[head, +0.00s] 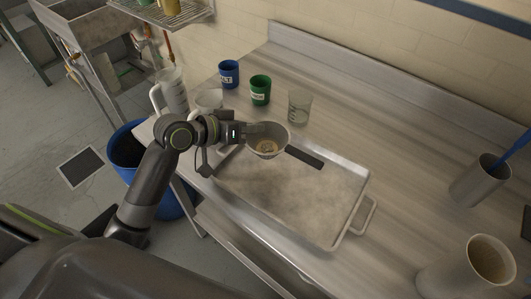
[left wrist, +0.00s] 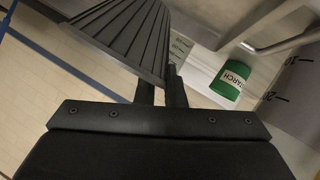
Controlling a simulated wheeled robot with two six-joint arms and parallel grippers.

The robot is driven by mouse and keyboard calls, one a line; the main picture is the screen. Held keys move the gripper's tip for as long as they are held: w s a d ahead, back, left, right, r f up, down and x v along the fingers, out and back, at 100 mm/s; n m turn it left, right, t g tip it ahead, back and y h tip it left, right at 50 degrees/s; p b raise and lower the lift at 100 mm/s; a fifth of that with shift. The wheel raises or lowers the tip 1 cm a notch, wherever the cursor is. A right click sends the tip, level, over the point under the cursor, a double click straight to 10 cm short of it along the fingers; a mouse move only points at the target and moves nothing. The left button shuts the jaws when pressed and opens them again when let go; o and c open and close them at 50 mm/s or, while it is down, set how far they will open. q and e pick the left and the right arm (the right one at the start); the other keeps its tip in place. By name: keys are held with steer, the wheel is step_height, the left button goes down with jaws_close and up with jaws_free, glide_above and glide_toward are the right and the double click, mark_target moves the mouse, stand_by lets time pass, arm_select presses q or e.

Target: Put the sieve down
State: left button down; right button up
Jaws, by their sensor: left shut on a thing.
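The sieve (head: 267,143) is a round grey bowl with a pale rim and some brownish matter inside. It is over the back left part of a metal tray (head: 345,222); I cannot tell whether it touches the tray. My left gripper (head: 250,131) comes in from the left, shut on the sieve at its left side. A dark flat bar (head: 305,158) shows right of the bowl; I cannot tell whether it belongs to the sieve. In the left wrist view a dark ribbed piece (left wrist: 130,38) fills the space ahead of the gripper. My right gripper is out of view.
Behind the tray stand a blue cup (head: 229,73), a green cup (head: 260,89) and a clear beaker (head: 300,106). A white jug (head: 172,91) is at the left table edge. Two grey containers (head: 479,181) (head: 466,268) stand at right. The worktop between is clear.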

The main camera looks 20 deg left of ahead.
arm_select(q)
step_height(320, 180, down, 2)
steer(key=shift+f, duration=0.1)
step_height(320, 180, down, 4)
steer(key=shift+r, duration=0.15)
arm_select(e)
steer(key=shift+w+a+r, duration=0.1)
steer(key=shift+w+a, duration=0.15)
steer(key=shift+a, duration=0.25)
arm_select(q)
steer(key=c, duration=1.5)
jaws_free()
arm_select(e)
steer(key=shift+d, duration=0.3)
